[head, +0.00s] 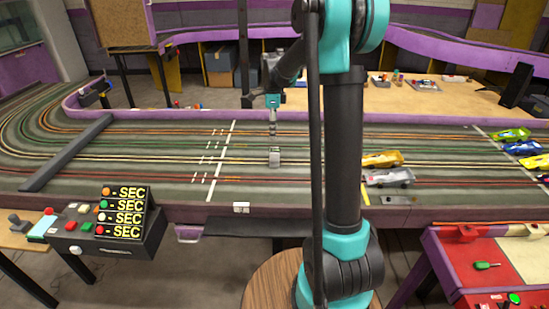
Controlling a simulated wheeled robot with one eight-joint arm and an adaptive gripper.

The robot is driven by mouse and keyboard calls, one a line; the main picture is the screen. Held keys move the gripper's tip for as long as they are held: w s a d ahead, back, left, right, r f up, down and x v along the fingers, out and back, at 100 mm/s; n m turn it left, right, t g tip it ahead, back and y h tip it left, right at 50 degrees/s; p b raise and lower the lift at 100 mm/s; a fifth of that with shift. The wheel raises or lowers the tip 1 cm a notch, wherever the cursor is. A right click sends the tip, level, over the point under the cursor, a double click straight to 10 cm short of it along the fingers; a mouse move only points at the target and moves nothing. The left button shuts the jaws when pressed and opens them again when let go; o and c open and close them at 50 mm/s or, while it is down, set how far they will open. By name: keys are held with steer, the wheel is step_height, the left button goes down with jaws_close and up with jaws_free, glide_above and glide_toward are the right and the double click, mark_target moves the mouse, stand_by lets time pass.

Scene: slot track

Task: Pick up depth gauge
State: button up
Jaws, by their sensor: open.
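My gripper (273,131) hangs pointing down over the middle of the slot track, right of the white start line. It is open, but its fingers are small here and their spread is hard to see. A small grey, block-like thing (274,157) shows on the track just below the fingers. It may be the depth gauge, but its shape is too small to be sure. I cannot tell whether the fingers touch it or stand around it.
Yellow and silver slot cars (383,160) (390,177) sit right of my arm. Several more (521,147) stand at the far right. A dark bar (67,152) crosses the track at left. A timing box (110,220) stands in front. A red tool table (480,272) is at right.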

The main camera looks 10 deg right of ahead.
mark_target(275, 150)
step_height(275, 150, down, 6)
steer(key=shift+r, duration=0.2)
steer(key=shift+s+d+f, duration=0.1)
steer(key=shift+s+f, duration=0.05)
steer(key=shift+f, duration=1.2)
steer(key=shift+s+d+f, duration=0.1)
steer(key=shift+f, duration=1.2)
steer(key=shift+c, duration=0.4)
steer(key=c, duration=1.4)
steer(key=shift+r, duration=0.15)
